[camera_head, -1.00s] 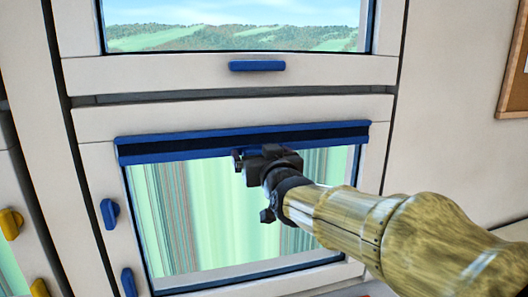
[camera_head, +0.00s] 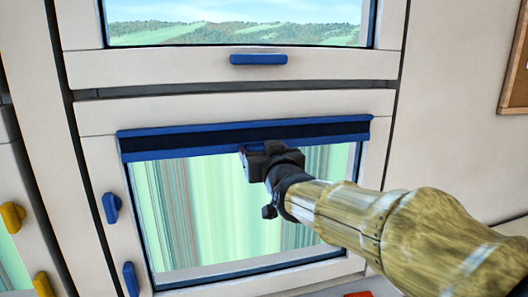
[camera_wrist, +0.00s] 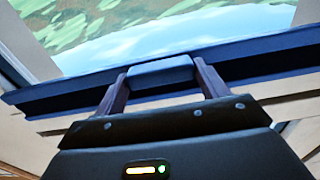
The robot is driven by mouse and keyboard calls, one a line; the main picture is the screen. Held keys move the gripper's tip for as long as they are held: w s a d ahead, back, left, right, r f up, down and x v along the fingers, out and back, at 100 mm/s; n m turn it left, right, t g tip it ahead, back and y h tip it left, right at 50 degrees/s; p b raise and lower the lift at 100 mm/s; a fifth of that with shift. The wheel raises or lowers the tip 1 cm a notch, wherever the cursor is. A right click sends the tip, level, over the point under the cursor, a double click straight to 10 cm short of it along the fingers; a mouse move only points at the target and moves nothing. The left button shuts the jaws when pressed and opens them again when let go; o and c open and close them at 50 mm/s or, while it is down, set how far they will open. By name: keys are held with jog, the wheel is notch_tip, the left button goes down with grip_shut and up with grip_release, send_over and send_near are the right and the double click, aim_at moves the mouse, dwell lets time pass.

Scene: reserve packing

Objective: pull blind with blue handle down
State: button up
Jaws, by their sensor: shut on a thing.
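The blind (camera_head: 200,143) is a dark bar with blue edges across the top of the lower window, with the glass below it uncovered. Its blue handle (camera_wrist: 160,68) shows between my fingers in the wrist view. My gripper (camera_head: 248,157) is at the middle of the blind's lower edge in the head view. In the wrist view my gripper (camera_wrist: 162,74) is shut on the handle, one finger at each end. In the head view my gripper hides the handle.
A blue handle (camera_head: 258,59) sits on the upper window's frame. Two blue handles (camera_head: 111,207) (camera_head: 131,279) are on the lower window's left frame. Yellow handles (camera_head: 13,216) are at the far left. A cork board (camera_head: 515,75) hangs at the right.

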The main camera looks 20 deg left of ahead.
notch_tip(320, 180, down, 44)
jog(key=b, duration=3.9)
jog(key=shift+r, duration=0.1)
jog(key=o, duration=1.4)
jog(key=shift+d, duration=0.1)
jog(key=p+v, duration=0.1)
jog(key=v, duration=1.6)
jog(key=shift+s, duration=0.2)
